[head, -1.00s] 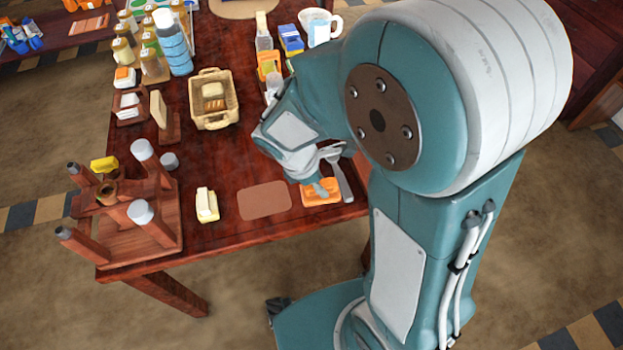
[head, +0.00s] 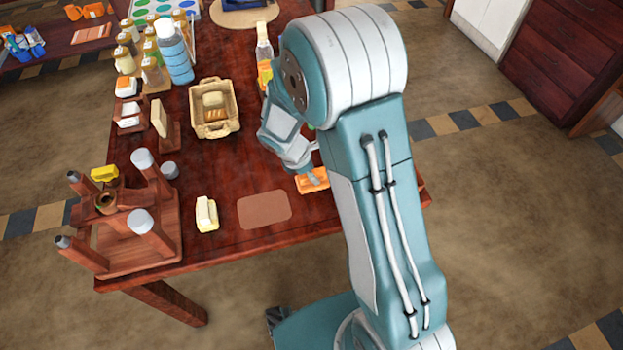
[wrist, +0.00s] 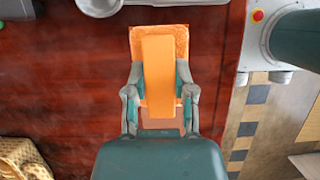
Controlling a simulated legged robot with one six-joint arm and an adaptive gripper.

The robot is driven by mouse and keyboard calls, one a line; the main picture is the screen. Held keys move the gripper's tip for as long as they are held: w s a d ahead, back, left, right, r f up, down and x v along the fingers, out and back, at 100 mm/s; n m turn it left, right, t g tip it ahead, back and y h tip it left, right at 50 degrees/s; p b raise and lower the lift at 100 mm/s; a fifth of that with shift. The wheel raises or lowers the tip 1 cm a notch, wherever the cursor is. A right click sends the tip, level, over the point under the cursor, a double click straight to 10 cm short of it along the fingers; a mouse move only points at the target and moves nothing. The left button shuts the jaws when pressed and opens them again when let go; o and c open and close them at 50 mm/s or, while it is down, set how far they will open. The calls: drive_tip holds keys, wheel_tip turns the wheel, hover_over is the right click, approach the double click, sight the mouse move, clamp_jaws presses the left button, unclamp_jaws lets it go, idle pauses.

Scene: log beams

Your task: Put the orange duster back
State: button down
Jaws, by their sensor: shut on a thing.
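The orange duster (wrist: 158,75) is a long orange block in the wrist view. The two fingers of my gripper (wrist: 160,92) are shut on its sides. A rougher orange, flat surface (wrist: 160,29) shows around its far end; whether it is part of the duster or lies under it, I cannot tell. In the head view, the orange duster (head: 313,180) shows at my gripper (head: 313,176) near the table's front right, partly hidden by the fingers. Its height above the table is unclear.
A brown rectangular mat (head: 265,209) lies bare on the dark red table, left of my gripper. A yellow-and-white block (head: 206,214) is further left. A wicker basket (head: 214,129) stands behind. An upturned wooden stool-like rack (head: 140,235) fills the left end.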

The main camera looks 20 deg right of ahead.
drive_tip(key=shift+w+d+f, duration=0.1)
drive_tip(key=shift+w+f, duration=0.6)
drive_tip(key=shift+f, duration=1.7)
drive_tip(key=shift+c, duration=2.3)
unclamp_jaws()
drive_tip(key=shift+f, duration=0.1)
